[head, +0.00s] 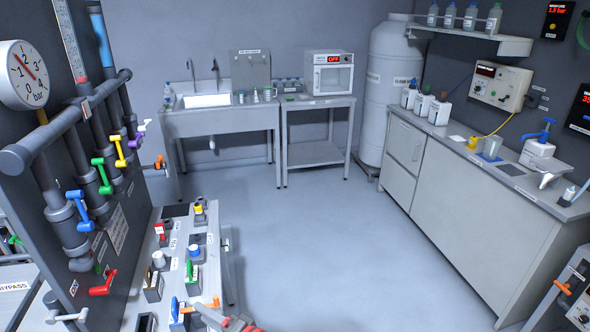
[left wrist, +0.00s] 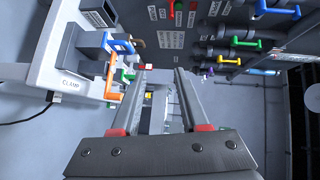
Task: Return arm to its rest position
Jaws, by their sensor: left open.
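My left gripper (head: 232,322) shows only in part at the bottom edge of the head view, beside the near end of the bench with coloured valves. In the left wrist view the two dark fingers of the gripper (left wrist: 160,80) stand apart with a gap between them. Nothing is held between the fingers. The rest of my left arm is out of the head view. My right gripper is in neither view.
A pipe panel (head: 125,215) with coloured valve handles and a pressure gauge (head: 22,74) stands at the left. The low bench (head: 208,285) carries several small fittings. Open floor (head: 330,240) lies in the middle.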

